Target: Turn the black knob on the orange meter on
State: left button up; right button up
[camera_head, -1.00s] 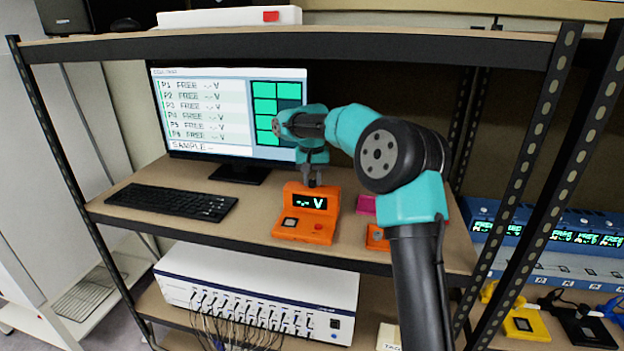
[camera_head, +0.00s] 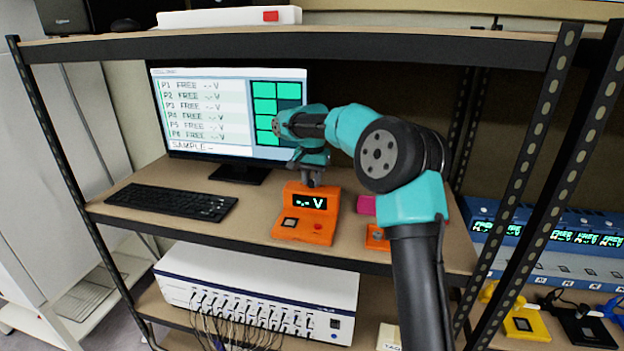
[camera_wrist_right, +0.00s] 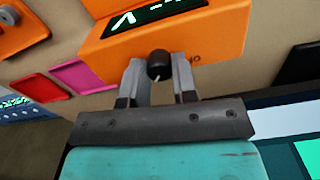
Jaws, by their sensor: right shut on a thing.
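The orange meter (camera_head: 308,224) stands on the middle shelf in front of the monitor. Its display is lit and reads "-.- V". In the right wrist view the meter (camera_wrist_right: 228,25) fills the top middle. The black knob (camera_wrist_right: 159,64) sits on top of the meter, with a light pointer line on it. My right gripper (camera_wrist_right: 160,78) has its two fingers on either side of the knob, shut on it. In the head view the right gripper (camera_head: 312,180) is above the back of the meter and hides the knob. My left gripper is not in view.
A monitor (camera_head: 200,150) stands behind the meter, and a black keyboard (camera_head: 172,202) lies to its left. Another orange unit (camera_head: 376,238) and a pink one (camera_head: 366,205) are close on the right. The upper shelf (camera_head: 300,47) runs above my arm.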

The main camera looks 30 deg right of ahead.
aim_at(312, 180)
jog(key=o, duration=0.9)
jog(key=shift+o, duration=0.2)
jog(key=shift+r, duration=0.1)
notch_tip(312, 180, up, 12)
dwell(0.4)
